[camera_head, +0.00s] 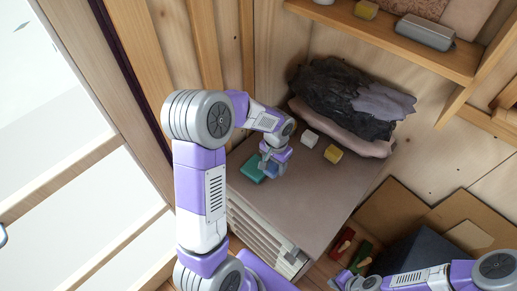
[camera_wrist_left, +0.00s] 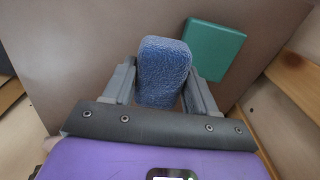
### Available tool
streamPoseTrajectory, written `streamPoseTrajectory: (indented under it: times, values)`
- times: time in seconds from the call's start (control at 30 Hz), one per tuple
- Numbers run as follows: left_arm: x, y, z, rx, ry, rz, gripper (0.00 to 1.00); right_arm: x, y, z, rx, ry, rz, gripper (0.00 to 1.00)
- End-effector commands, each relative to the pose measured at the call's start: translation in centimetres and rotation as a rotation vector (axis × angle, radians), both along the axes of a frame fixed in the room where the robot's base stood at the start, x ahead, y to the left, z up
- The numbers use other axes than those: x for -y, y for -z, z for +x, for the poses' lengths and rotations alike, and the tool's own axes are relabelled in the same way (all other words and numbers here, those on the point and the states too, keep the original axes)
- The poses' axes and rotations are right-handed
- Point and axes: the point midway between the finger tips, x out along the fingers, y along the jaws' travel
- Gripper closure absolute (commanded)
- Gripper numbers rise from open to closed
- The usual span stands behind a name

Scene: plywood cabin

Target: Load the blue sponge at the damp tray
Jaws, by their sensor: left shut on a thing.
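My left gripper (camera_head: 271,164) is shut on the blue sponge (camera_wrist_left: 163,70), which stands up between its two fingers in the left wrist view. In the head view, a little of the sponge (camera_head: 271,172) shows below the gripper, over the cabinet top. A flat teal slab (camera_head: 252,170) lies on that top just left of the sponge. In the left wrist view the teal slab (camera_wrist_left: 213,48) is right of the sponge, partly behind a finger. I cannot tell whether it is the damp tray. My right gripper (camera_head: 345,281) is low in the picture, too small to read.
The cabinet top (camera_head: 300,195) is clear in front. A white block (camera_head: 309,134) and a yellow block (camera_head: 333,154) lie near a dark rumpled heap (camera_head: 340,90) at the back. A wooden shelf (camera_head: 390,38) hangs above. A dark box (camera_head: 420,250) stands at the lower right.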

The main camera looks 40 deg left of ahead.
Motion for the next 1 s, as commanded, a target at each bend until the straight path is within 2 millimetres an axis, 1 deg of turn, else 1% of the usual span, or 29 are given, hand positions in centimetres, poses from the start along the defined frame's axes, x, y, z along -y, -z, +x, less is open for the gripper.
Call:
streamPoseTrajectory:
  times: [0.03, 0.1, 0.2, 0.3, 0.43, 0.57, 1.0]
  values:
    - [-1.8, -0.5, 0.1, 0.003, -0.008, 0.001, 0.67, 0.0, -0.2, 0.0, 0.0, 0.0, 0.0, 1.0]
    - [-3.8, -1.0, 0.0, 0.003, -0.006, 0.003, 0.67, 0.0, -0.3, 0.0, 0.0, 0.0, 0.0, 1.0]
    - [-5.9, -1.6, -0.1, 0.003, -0.001, 0.008, 0.67, 0.0, -0.4, 0.0, 0.0, 0.001, 0.0, 1.0]
    - [-7.1, -1.9, -0.3, 0.002, 0.003, 0.011, 0.67, 0.0, -0.5, 0.0, 0.001, 0.001, 0.0, 1.0]
    - [-7.6, -1.8, -0.4, 0.001, 0.007, 0.013, 0.67, 0.0, -0.3, 0.0, 0.0, 0.001, 0.0, 1.0]
    - [-7.6, -1.1, -0.4, 0.001, 0.007, 0.013, 0.67, 0.0, 0.3, 0.0, 0.0, 0.001, 0.0, 1.0]
    - [-7.5, 3.4, -0.4, 0.001, 0.006, 0.012, 0.67, 0.0, 3.9, 0.0, 0.0, 0.001, 0.0, 1.0]
